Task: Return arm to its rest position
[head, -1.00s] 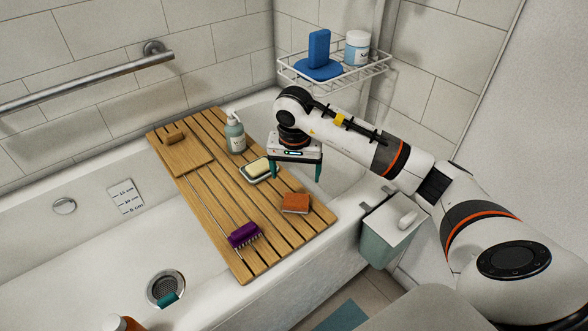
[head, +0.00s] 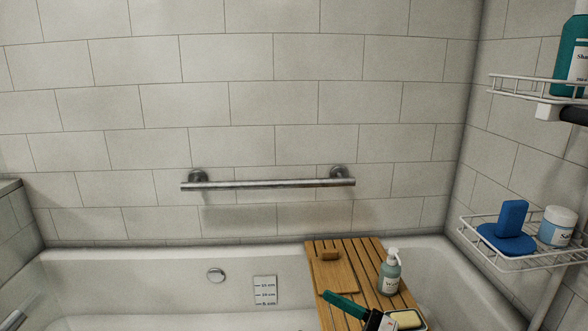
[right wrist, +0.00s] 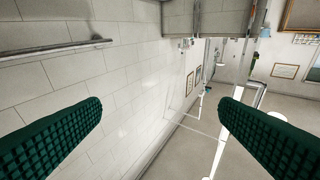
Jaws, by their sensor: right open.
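My right gripper (right wrist: 163,106) is open and empty in the right wrist view. Its two dark green ribbed fingers stand wide apart, with only wall and room behind them. In the head view, part of this gripper with one green finger shows at the bottom edge, in front of the wooden bath board (head: 312,262). The rest of the right arm is out of that picture. My left gripper is not in view.
A pump bottle (head: 390,272) and a soap dish with yellow soap (head: 406,319) are on the board, near the gripper in the picture. A wire shelf (head: 520,262) holds a blue item (head: 511,220) and a jar (head: 556,227). A grab bar (head: 270,184) crosses the wall.

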